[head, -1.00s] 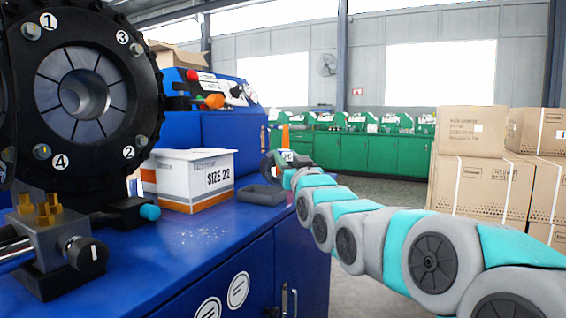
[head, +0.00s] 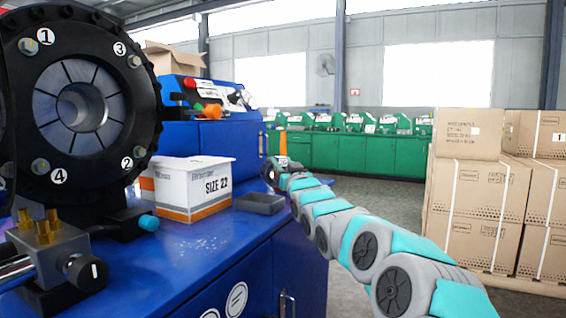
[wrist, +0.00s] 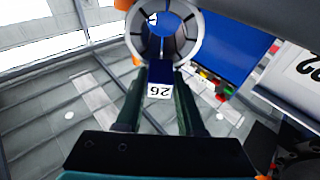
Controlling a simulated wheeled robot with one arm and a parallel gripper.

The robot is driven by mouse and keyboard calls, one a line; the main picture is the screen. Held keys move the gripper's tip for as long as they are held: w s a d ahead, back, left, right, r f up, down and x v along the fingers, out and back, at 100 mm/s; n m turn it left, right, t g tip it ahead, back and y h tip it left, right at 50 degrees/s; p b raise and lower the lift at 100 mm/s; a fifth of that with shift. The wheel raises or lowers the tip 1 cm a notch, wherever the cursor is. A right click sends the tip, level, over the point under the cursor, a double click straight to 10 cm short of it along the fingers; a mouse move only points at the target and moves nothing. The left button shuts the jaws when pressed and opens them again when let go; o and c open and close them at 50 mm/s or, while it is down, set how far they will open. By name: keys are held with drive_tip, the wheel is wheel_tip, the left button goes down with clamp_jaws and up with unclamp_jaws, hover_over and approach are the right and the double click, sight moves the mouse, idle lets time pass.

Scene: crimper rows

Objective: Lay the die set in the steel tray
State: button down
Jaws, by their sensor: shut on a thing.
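The die set (wrist: 166,45), a grey ring of metal segments with a blue and white tag reading 26, is at the top centre of the wrist view. My gripper (wrist: 160,76) is shut on it, with the dark fingers either side of the tag. In the head view the gripper end (head: 270,172) is small and dark at the far end of my arm, above and behind the tray. The steel tray (head: 260,204), shallow and dark grey, sits on the blue bench near its right edge and looks empty. The die set is hard to make out there.
A white and orange SIZE 22 box (head: 190,188) stands just left of the tray. The crimper head (head: 80,100), with its own segmented ring, is at the left. Brown cartons (head: 480,200) are stacked at the right.

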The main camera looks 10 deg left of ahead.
drive_tip(key=shift+f, duration=1.45)
drive_tip(key=shift+f, duration=0.1)
drive_tip(key=c, duration=0.5)
unclamp_jaws()
drive_tip(key=shift+f, duration=0.15)
